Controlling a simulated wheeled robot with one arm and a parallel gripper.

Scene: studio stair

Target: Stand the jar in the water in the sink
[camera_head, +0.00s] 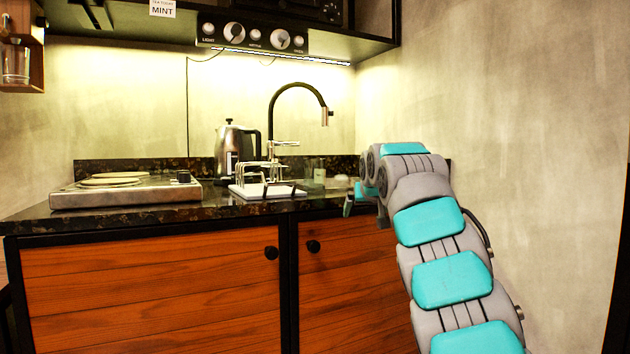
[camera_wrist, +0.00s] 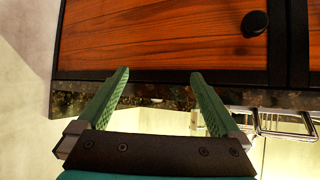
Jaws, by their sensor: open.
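A small clear glass vessel, which looks like the jar (camera_head: 316,172), stands on the counter right of the white drying rack in the head view. It is small and faint there. A pale glassy shape beside my right finger in the wrist view may be the same vessel; I cannot tell. The sink and its water are not clearly visible; a black curved tap (camera_head: 297,86) rises behind the rack. My gripper (camera_head: 353,200) is at the counter's front edge, right of the vessel. In the wrist view my gripper (camera_wrist: 158,76) has its green fingers wide apart with nothing between them.
The dark stone counter (camera_head: 150,215) tops wooden cabinets (camera_head: 150,290) with black knobs. A rack (camera_head: 262,190) stands near the front edge, a steel kettle (camera_head: 236,148) behind it, a hob (camera_head: 128,192) at left. A shelf unit (camera_head: 255,36) hangs above. A bare wall is close at right.

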